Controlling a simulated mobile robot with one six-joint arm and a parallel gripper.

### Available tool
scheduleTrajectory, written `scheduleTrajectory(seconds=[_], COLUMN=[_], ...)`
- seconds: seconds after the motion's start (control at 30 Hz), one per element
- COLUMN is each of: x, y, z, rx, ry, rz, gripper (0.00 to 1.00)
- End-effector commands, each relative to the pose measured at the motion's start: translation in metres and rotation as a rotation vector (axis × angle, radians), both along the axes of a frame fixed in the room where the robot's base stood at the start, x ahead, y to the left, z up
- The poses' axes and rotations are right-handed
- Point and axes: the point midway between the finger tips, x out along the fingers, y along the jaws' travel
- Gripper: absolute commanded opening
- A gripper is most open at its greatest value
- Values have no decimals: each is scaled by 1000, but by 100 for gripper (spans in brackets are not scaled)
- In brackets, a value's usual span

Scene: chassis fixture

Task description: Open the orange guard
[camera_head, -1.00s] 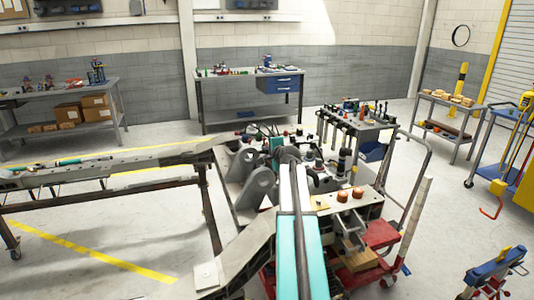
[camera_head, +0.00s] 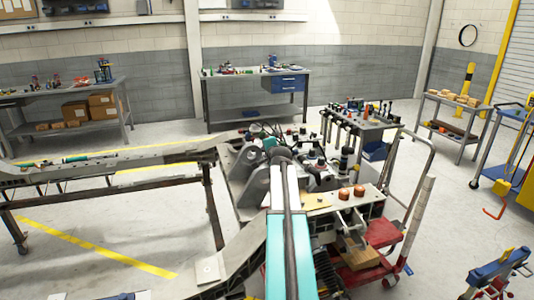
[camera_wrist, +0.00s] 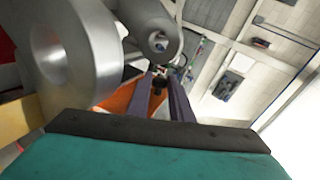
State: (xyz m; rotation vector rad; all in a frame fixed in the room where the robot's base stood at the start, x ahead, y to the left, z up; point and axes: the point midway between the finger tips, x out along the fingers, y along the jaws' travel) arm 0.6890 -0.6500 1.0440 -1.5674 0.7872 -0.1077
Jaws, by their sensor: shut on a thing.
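The orange guard (camera_wrist: 122,99) shows in the wrist view as an orange panel, partly hidden behind a grey metal lug and my gripper. My gripper (camera_wrist: 160,78) has its two dark purple-grey fingers closed around a small dark piece at the orange panel, which looks like part of the guard. In the head view my teal and white arm reaches forward to the chassis fixture (camera_head: 258,188). My fingertips and the guard cannot be made out there, behind the arm and the fixture parts.
In the wrist view a large round grey lug (camera_wrist: 92,55) stands close to the left of my gripper. A red cart (camera_head: 382,235) stands at the right.

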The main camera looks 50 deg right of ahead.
Motion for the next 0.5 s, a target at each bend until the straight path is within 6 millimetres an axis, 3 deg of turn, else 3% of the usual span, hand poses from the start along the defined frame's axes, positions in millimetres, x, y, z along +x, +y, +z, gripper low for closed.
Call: scheduleTrajectory(seconds=[0.07,0.1,0.2,0.5], x=[2,1,0,-2], y=[1,1,-1,-2], z=[-2,-2,-1,0], rx=[6,5,5,2], ry=[1,0,-1,-2], rz=[3,3,0,-2], gripper=[0,23,36,36])
